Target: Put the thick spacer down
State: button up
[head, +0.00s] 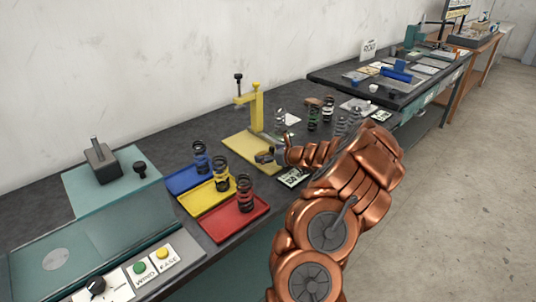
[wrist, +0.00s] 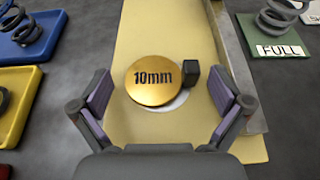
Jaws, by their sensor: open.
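The thick spacer looks to be the gold disc (wrist: 152,88) marked "10mm" in the wrist view. It lies over a pale round spot on the yellow base plate (wrist: 140,30), with a small dark block (wrist: 190,76) at its right edge. My gripper (wrist: 162,95) is open, one finger on each side of the disc with a gap to both. In the head view my gripper (head: 268,157) is low over the yellow plate (head: 240,147), in front of the yellow upright (head: 257,106). The disc cannot be made out there.
Blue (head: 185,184), yellow (head: 193,201) and red (head: 222,222) trays with springs stand to the left. More springs (head: 328,110) stand behind my gripper, and a "FULL" label (wrist: 280,50) is at the right. A teal tester (head: 100,235) is at the front left.

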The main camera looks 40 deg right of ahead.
jog(key=shift+r, duration=0.2)
jog(key=b+v, duration=0.1)
jog(key=v, duration=1.1)
jog(key=shift+a, duration=0.1)
dwell(0.4)
